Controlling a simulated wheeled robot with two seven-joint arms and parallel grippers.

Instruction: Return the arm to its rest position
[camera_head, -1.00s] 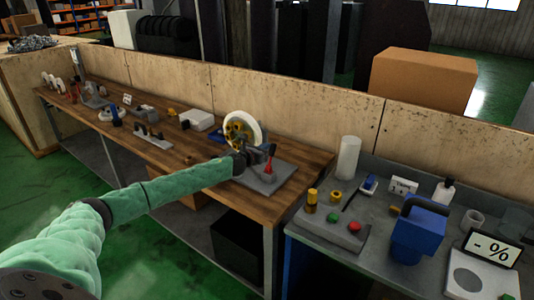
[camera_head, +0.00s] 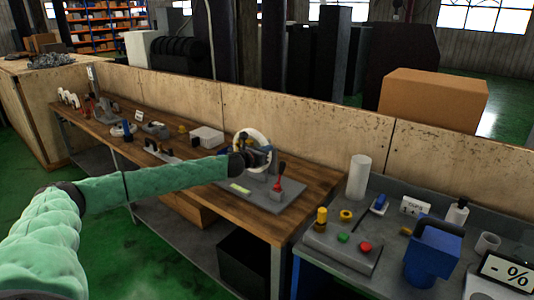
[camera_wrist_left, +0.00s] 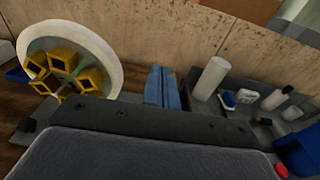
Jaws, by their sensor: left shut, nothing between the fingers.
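My left arm reaches in from the left in the head view, and its dark left gripper (camera_head: 262,160) is in front of the white wheel (camera_head: 240,137), covering much of it. The gripper is shut and empty. In the left wrist view, the wheel is a pale ring (camera_wrist_left: 108,45) with yellow blocks inside, to the left of the narrow blue-grey fingers (camera_wrist_left: 162,88). Whether the gripper touches the wheel cannot be told. Below the gripper is a grey base plate (camera_head: 262,200) with a red-based lever (camera_head: 277,186). My right gripper is not in view.
The wooden bench (camera_head: 310,190) holds small parts and a white box (camera_head: 207,136) to the left. A grey table (camera_head: 395,225) at right carries a white cylinder (camera_head: 359,176), a blue container (camera_head: 432,255) and a button panel (camera_head: 342,245). A low panel (camera_head: 290,120) runs behind.

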